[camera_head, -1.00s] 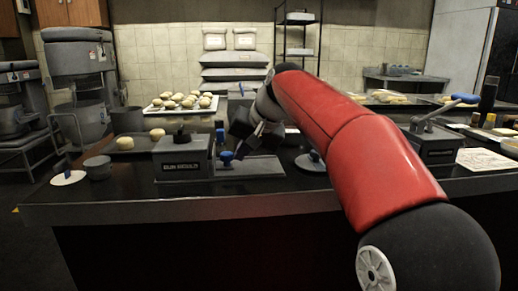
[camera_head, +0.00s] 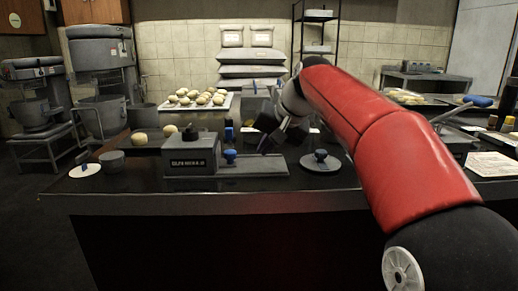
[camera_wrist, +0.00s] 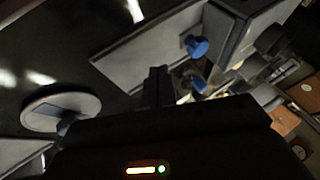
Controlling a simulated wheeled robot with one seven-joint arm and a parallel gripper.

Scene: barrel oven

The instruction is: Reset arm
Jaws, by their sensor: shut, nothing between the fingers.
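My gripper (camera_head: 272,140) hangs above the dark counter (camera_head: 330,197), at the far end of my red arm in the head view. Its fingers (camera_wrist: 158,85) show dark and close together in the wrist view. They are shut with nothing seen between them. Below and beside the gripper is a grey machine (camera_head: 190,155) with a flat plate and a blue knob (camera_head: 230,156). The blue knob also shows in the wrist view (camera_wrist: 196,47). The gripper appears apart from these things.
A round grey disc with a blue handle (camera_head: 320,162) lies right of the machine. A tray of dough balls (camera_head: 200,101) stands behind. A lever machine (camera_head: 455,135) stands at the right.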

